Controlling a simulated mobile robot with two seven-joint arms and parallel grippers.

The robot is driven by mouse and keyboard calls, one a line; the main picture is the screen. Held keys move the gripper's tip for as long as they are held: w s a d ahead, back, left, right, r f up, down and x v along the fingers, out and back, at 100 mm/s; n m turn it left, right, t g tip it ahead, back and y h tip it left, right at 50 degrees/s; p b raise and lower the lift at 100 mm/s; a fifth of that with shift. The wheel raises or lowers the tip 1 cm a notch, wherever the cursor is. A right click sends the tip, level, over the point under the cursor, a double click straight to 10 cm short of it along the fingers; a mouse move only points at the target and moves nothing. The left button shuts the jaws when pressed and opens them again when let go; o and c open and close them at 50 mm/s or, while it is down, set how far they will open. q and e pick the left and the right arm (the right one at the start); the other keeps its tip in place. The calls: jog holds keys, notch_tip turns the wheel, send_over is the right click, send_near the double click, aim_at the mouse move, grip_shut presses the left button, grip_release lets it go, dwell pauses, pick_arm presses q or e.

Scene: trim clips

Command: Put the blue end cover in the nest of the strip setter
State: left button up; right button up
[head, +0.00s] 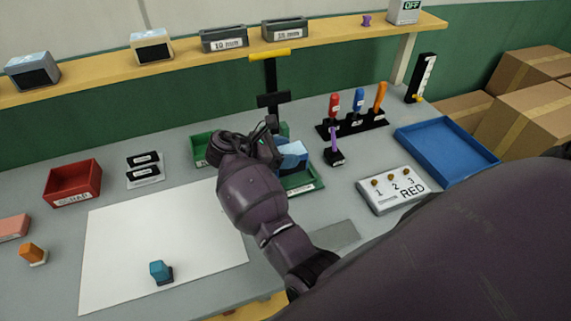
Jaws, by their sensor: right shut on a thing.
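My right gripper (268,143) reaches over the middle of the bench, its fingers partly hidden by its own wrist. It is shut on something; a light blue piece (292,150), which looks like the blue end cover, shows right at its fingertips. The black upright with a yellow handle (270,55) behind it appears to be the strip setter. Its lower part and nest are hidden behind my gripper, so I cannot tell whether the piece touches the nest. My left gripper is not in view.
A green bin (201,150) and a green tray edge (304,189) flank my wrist. A teal block (160,271) stands on the white sheet (120,235). To the right are a tool rack (352,128), a numbered panel (398,190) and a blue tray (450,150).

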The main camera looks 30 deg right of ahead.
notch_tip(320, 180, down, 4)
jog(key=shift+r+b, duration=0.1)
jog(key=shift+b, duration=0.2)
jog(key=shift+f, duration=0.25)
jog(key=o, duration=1)
jog(key=shift+f, duration=0.1)
jog(key=shift+r, duration=0.2)
